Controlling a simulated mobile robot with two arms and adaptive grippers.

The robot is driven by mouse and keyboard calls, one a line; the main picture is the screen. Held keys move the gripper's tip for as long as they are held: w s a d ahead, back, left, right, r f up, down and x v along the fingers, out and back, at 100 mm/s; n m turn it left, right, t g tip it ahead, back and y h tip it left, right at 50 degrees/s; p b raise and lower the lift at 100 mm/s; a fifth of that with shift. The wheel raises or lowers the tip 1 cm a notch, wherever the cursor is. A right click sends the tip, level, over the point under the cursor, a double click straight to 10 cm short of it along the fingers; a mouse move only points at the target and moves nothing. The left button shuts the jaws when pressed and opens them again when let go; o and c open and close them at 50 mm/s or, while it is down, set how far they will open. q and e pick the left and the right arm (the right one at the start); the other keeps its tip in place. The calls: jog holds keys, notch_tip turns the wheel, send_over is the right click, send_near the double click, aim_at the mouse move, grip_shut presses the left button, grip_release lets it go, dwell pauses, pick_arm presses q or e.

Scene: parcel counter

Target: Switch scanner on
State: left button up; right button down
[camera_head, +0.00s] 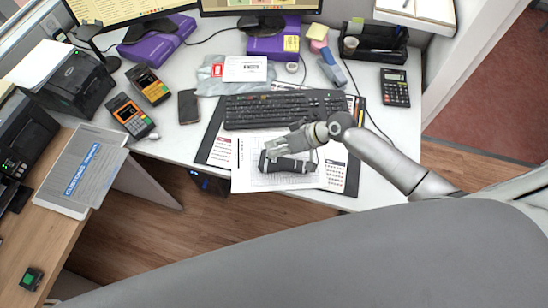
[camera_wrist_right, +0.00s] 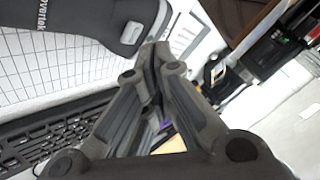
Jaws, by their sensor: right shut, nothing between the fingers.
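The scanner (camera_head: 296,167) is a dark handheld device lying on white printed sheets at the front of the desk, partly hidden by my right gripper in the head view. In the right wrist view the scanner (camera_wrist_right: 78,35) is at the upper left, black with white lettering and a light grey button (camera_wrist_right: 131,32) near its rounded end. My right gripper (camera_head: 262,161) is over the scanner's left part. In the wrist view its closed, empty fingertips (camera_wrist_right: 155,52) are close beside the button end; I cannot tell whether they touch. My left gripper is not in view.
A black keyboard (camera_head: 285,110) lies just behind the sheets, with a calculator (camera_head: 395,88) at right. A phone (camera_head: 188,107) and card terminals (camera_head: 131,117) are at left. The desk's front edge is close to the scanner.

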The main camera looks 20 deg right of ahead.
jog(key=shift+f+b, duration=0.3)
jog(key=shift+f, duration=0.15)
jog(key=shift+f+b, duration=0.35)
jog(key=shift+f, duration=0.1)
dwell(0.4)
jog(key=shift+r, duration=0.15)
jog(key=shift+r+p, duration=0.8)
jog(key=shift+p, duration=0.05)
notch_tip(320, 180, up, 6)
jog(key=p, duration=0.5)
dwell(0.4)
